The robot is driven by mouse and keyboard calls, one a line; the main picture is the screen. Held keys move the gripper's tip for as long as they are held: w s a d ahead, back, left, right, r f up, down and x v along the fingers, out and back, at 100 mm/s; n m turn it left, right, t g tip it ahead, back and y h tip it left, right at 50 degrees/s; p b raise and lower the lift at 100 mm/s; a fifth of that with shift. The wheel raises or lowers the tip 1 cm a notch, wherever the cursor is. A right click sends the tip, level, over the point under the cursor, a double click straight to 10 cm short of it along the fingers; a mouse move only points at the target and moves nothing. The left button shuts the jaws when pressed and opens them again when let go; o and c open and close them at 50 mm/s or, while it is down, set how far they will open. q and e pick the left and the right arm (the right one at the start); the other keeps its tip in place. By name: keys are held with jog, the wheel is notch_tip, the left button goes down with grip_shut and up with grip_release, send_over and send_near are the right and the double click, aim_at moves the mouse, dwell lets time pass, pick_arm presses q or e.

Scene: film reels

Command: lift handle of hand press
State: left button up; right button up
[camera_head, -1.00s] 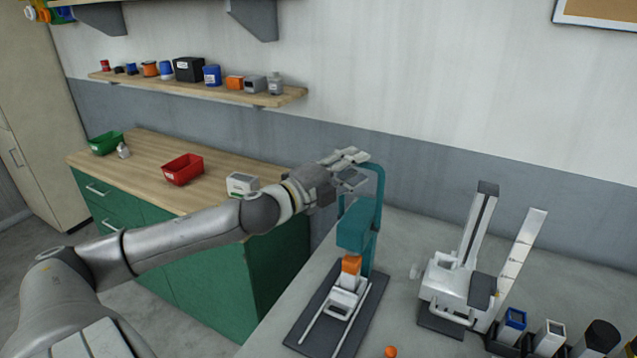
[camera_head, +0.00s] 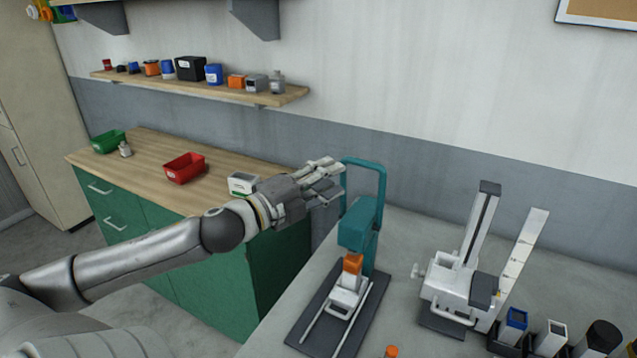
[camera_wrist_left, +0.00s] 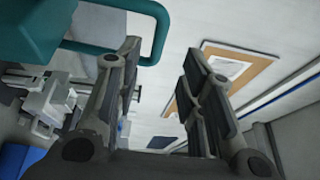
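The hand press (camera_head: 357,228) stands on the grey bench, with a teal body over a dark base plate (camera_head: 318,318). Its teal loop handle (camera_head: 366,162) stands upright above the body. My left gripper (camera_head: 334,178) is just left of the handle in the head view, with nothing between its fingers. In the left wrist view the gripper (camera_wrist_left: 160,52) has its fingers spread apart. There the handle (camera_wrist_left: 163,30) curves past the left finger, which covers part of it; whether they touch I cannot tell. My right gripper is out of view.
A white stand-like device (camera_head: 455,290) is right of the press, with several small containers (camera_head: 515,322) beyond it. A small orange piece (camera_head: 391,351) lies near the front. The green cabinet (camera_head: 215,270) is left, below a wall shelf (camera_head: 200,84).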

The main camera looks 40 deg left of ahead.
pick_arm(q)
jog(key=shift+s+a, duration=0.15)
jog(key=shift+s, duration=0.85)
